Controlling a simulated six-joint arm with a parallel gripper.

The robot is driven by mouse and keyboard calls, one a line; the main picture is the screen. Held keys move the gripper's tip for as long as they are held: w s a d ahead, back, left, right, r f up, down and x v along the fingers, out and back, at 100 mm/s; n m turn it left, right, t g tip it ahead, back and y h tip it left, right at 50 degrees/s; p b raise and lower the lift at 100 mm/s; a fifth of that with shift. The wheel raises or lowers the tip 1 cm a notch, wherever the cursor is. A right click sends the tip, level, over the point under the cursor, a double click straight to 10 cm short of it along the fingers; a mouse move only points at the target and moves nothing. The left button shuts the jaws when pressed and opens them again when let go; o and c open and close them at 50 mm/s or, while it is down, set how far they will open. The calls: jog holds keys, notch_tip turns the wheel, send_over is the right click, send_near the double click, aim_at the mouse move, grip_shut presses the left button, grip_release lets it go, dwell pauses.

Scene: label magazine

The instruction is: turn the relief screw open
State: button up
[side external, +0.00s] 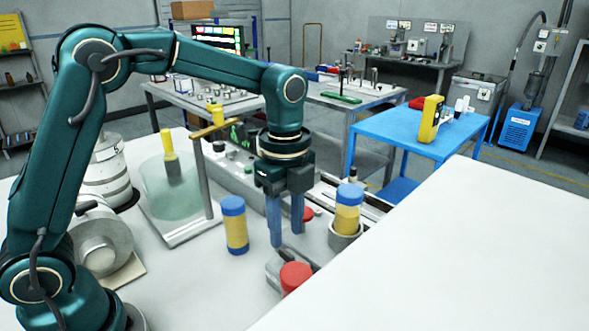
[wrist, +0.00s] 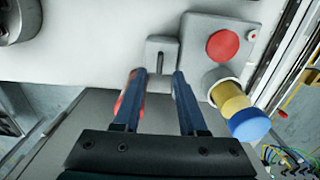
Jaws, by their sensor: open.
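My gripper (side external: 287,238) points down, open and empty, with two blue fingers above the grey fixture. In the wrist view, its fingertips (wrist: 159,74) are apart, just short of a small grey plate with a dark slot (wrist: 160,56). This slotted part may be the relief screw; I cannot tell for sure. It joins a grey block (wrist: 203,28) carrying a round red knob (wrist: 222,46). A red knob (side external: 295,275) also shows at the front of the fixture in the side view. Something red (wrist: 122,104) is partly hidden by the left finger in the wrist view.
A yellow cylinder with a blue cap (side external: 348,207) stands in a grey cup right of my gripper. A similar cylinder (side external: 235,225) stands on the table to the left. A greenish tank (side external: 172,186) stands further left. The white surface at right is clear.

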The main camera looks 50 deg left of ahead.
aim_at(287, 253)
jog(key=shift+f, duration=2.2)
grip_shut()
